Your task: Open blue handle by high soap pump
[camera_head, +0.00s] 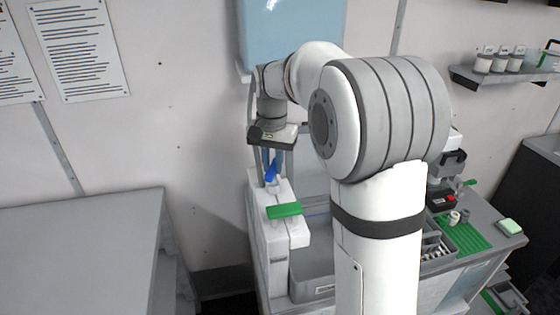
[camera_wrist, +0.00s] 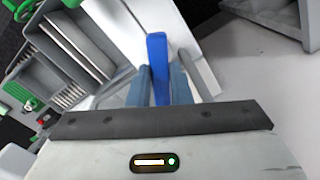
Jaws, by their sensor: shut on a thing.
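The blue handle (camera_head: 271,172) is on the white pump housing (camera_head: 277,236) left of the sink, below the light-blue tank. In the wrist view the blue handle (camera_wrist: 157,62) stands out between the two blue-grey fingers. My gripper (camera_head: 272,164) points down over the housing and is shut on the handle. The same gripper shows in the wrist view (camera_wrist: 160,85), its fingers on both sides of the handle. The handle's lower end and pivot are partly hidden by the fingers.
A green handle (camera_head: 285,210) sits on the housing just in front of the blue one. A light-blue tank (camera_head: 290,30) hangs on the wall above. My arm hides part of the grey sink counter. A grey bench (camera_head: 80,250) stands at the left, with a gap before the housing.

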